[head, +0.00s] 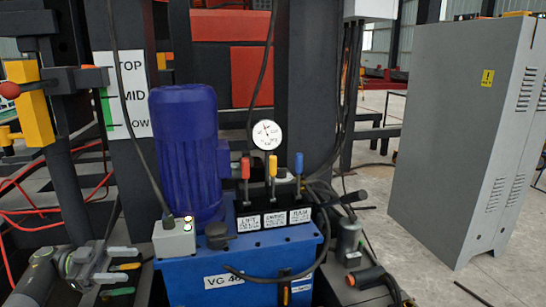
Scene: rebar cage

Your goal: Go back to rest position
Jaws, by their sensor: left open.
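My left gripper (117,264) is at the lower left, its arm coming in from the left edge. Its grey fingers are apart, just left of the blue hydraulic unit (190,283). A yellow piece and a green piece show at the fingers. I cannot tell whether they touch them. I see nothing clearly held. My right gripper does not show.
The unit carries a blue motor (185,150), a round gauge (267,134) and red, yellow and blue-topped levers (272,167). A dark post with a TOP/MID/LOW label (133,95) stands behind. A grey cabinet (450,140) stands right, with open floor before it.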

